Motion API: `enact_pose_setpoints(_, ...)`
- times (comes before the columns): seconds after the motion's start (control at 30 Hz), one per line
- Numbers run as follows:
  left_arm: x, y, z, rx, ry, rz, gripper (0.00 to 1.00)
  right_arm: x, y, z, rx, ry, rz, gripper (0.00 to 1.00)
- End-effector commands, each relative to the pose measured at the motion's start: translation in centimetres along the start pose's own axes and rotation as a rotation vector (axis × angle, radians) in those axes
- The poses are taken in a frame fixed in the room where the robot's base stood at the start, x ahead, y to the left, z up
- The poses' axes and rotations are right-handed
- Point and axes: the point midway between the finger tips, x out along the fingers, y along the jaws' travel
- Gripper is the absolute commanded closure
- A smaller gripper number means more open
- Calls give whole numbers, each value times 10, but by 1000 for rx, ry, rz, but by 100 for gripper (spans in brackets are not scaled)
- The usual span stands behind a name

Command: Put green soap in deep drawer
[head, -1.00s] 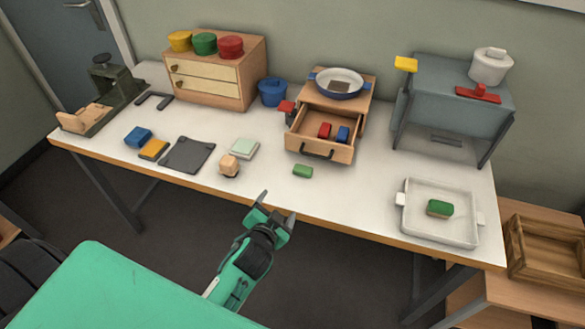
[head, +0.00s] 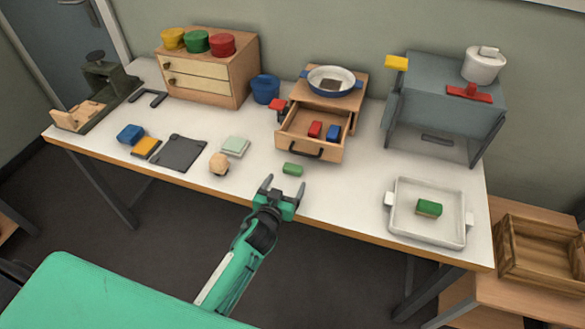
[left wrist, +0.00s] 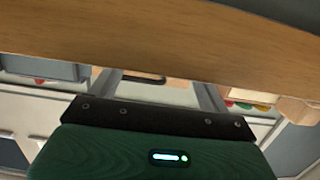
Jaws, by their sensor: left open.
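A small green soap block (head: 292,169) lies on the white table in front of the open drawer (head: 319,153) of a wooden cabinet. The drawer holds a red block (head: 315,129) and a blue block (head: 333,132). My left gripper (head: 283,184) is open and empty at the table's front edge, just short of the soap and apart from it. In the left wrist view its fingers (left wrist: 160,90) are spread and partly hidden by the wooden table edge; I cannot make out the soap there. A green-topped block (head: 429,207) sits in a white tray. My right gripper is not in view.
A pan (head: 331,80) stands on the drawer cabinet. The white tray (head: 402,232) is at the right, below a grey open-fronted box (head: 450,105). A round-topped beige object (head: 219,163) and a pale green block (head: 236,146) lie left of the soap. The table edge (head: 340,225) is close.

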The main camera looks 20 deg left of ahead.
Motion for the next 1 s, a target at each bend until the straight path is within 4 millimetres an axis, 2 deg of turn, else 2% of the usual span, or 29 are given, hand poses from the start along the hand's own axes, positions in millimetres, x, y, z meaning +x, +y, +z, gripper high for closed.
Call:
enact_pose_setpoints(0.13, 14, 0, 0, 1, 1, 1, 20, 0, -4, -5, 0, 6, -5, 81)
enact_pose_setpoints(0.37, 29, -1, 1, 2, -1, 0, 20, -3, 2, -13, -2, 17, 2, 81)
enact_pose_setpoints(0.63, 63, -4, 5, 1, 0, 0, 20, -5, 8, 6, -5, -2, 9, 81)
enact_pose_setpoints(0.97, 69, -4, 6, 1, -1, 0, 20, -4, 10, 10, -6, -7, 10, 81)
enact_pose_setpoints(1.0, 69, -4, 6, 1, -1, 0, 26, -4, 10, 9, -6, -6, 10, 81)
